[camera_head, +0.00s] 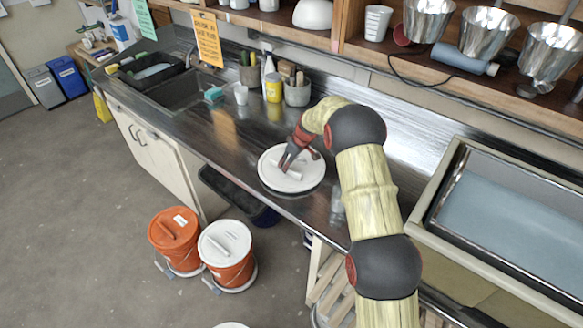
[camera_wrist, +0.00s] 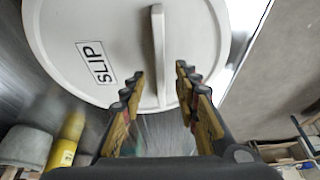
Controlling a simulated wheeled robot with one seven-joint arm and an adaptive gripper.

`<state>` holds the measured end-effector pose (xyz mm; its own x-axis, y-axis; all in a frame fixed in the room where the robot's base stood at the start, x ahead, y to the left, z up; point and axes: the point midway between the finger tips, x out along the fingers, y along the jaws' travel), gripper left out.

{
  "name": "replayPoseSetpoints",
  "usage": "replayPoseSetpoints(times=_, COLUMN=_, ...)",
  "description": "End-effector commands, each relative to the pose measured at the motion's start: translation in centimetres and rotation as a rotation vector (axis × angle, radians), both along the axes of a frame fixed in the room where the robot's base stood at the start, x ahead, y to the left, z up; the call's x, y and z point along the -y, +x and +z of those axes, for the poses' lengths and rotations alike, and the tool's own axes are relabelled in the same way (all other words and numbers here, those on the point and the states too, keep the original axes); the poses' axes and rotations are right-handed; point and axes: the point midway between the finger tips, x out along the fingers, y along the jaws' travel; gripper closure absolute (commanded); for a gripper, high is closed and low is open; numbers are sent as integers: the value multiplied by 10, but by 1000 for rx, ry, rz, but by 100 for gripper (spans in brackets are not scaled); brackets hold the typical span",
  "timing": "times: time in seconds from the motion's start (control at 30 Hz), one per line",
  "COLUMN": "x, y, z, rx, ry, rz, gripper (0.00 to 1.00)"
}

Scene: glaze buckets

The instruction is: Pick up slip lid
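The slip lid (camera_head: 274,181) is a round white disc lying flat on the steel counter, near its front edge. In the wrist view the lid (camera_wrist: 110,35) carries a "SLIP" label (camera_wrist: 96,63) and a raised bar handle (camera_wrist: 158,45). My gripper (camera_head: 286,165) is over the lid, pointing down at it. In the wrist view my open gripper (camera_wrist: 159,84) has one finger on each side of the handle's near end in the picture, with gaps on both sides. I cannot tell how far the fingertips are above the lid.
On the floor stand an orange-lidded bucket (camera_head: 173,229) and a white-lidded orange bucket (camera_head: 225,242). A yellow jar (camera_head: 273,88), a grey pot (camera_head: 297,94) and a white cup (camera_head: 241,95) stand at the counter's back.

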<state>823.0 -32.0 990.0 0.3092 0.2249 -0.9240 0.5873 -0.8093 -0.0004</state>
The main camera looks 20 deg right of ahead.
Motion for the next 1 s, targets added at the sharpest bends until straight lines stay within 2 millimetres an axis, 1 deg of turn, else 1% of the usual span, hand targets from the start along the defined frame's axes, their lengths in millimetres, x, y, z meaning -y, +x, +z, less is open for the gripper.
replayPoseSetpoints(times=0.03, x=-2, y=2, z=-7, rx=-2, ry=1, rz=1, gripper=69)
replayPoseSetpoints(times=0.1, x=-4, y=4, z=-13, rx=-1, ry=1, rz=0, gripper=69)
replayPoseSetpoints(times=0.2, x=-5, y=6, z=-18, rx=0, ry=0, rz=0, gripper=69)
replayPoseSetpoints(times=0.8, x=-5, y=6, z=-20, rx=0, ry=0, rz=0, gripper=69)
replayPoseSetpoints(times=1.0, x=-5, y=6, z=-19, rx=0, ry=0, rz=0, gripper=80)
